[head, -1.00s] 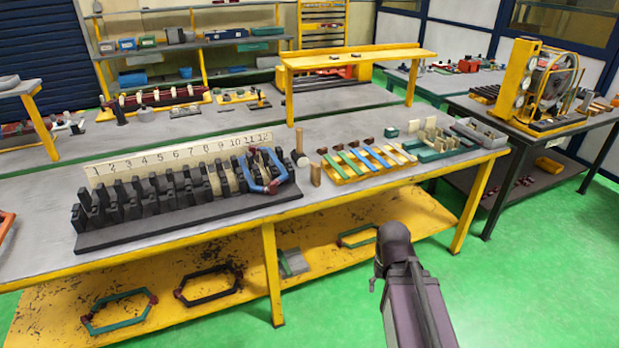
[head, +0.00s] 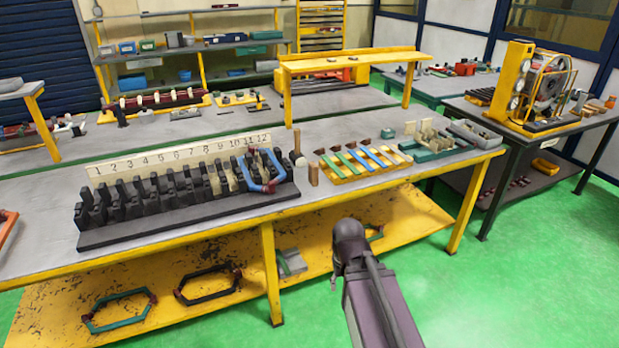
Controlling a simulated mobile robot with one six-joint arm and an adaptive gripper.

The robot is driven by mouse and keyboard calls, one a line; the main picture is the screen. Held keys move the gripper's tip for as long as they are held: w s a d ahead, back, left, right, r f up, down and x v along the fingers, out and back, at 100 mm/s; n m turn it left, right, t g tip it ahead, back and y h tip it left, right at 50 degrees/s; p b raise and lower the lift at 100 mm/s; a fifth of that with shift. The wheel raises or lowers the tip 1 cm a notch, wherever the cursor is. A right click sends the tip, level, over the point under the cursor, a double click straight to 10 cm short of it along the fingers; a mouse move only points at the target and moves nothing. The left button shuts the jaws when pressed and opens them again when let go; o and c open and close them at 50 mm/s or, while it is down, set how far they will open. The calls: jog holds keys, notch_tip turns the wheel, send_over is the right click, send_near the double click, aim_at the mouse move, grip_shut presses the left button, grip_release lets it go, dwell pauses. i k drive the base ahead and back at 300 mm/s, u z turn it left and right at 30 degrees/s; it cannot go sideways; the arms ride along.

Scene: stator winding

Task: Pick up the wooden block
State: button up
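My arm rises from the lower right, in front of the bench and below the block in the picture. Its dark rounded joint shows, but my gripper's fingers cannot be seen.
The black slotted rack (head: 170,205) with a blue hexagonal coil stands left of the block. A wooden-headed mallet or cylinder (head: 297,147) is just behind it. The strip tray (head: 360,160) is close on its right. The green floor (head: 440,290) in front is clear.

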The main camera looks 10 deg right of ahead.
aim_at(312, 168)
jog(key=z, duration=0.05)
jog(key=i, duration=1)
jog(key=u, duration=0.05)
